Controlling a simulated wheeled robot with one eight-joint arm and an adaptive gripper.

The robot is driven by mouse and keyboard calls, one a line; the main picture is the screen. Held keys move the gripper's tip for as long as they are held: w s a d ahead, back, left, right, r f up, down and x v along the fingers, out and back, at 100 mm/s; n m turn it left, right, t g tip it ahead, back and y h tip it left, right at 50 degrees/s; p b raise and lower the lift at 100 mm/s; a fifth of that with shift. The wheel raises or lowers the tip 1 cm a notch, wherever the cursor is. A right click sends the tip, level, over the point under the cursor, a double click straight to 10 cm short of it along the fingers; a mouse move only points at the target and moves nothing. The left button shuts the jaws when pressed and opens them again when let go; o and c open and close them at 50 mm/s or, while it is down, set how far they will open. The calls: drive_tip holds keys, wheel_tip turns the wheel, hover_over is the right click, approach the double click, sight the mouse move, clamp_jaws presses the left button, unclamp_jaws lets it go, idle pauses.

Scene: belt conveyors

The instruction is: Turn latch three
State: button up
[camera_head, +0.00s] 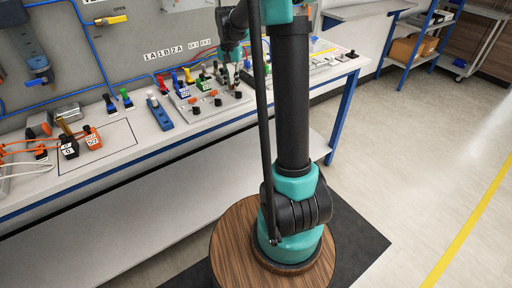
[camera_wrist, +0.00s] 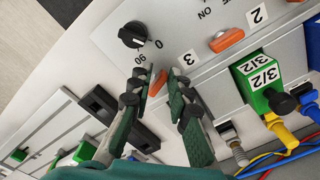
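A black round knob (camera_wrist: 133,34) with the marks 0 and 90 sits on the grey panel (camera_wrist: 185,20) in the wrist view, near a label 3 (camera_wrist: 190,58). The knob appears turned toward the 0. My gripper (camera_wrist: 157,70) is open and empty, its two fingertips apart and just below the knob in the picture, not around it. An orange switch (camera_wrist: 158,84) by label 3 shows partly between the fingers. In the head view my gripper (camera_head: 231,82) hangs over the right end of the knob panel (camera_head: 205,116).
Another orange switch (camera_wrist: 227,40) stands by label 2, and a green block (camera_wrist: 257,80) marked 3/2 with cables stands close to the right finger. On the bench are a blue part (camera_head: 159,112) and orange connectors (camera_head: 92,137). The floor to the right is clear.

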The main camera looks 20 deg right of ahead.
sight(232, 85)
wheel_tip(232, 85, up, 17)
drive_tip(key=s+d+f+n+t, duration=0.1)
drive_tip(key=s+f+n+t, duration=0.3)
drive_tip(key=s+f, duration=2.2)
drive_tip(key=shift+s+f+n, duration=0.2)
drive_tip(key=shift+s+n, duration=0.8)
drive_tip(key=shift+s, duration=0.55)
drive_tip(key=shift+s+d, duration=0.1)
drive_tip(key=shift+s+f, duration=0.45)
drive_tip(key=shift+s, duration=0.05)
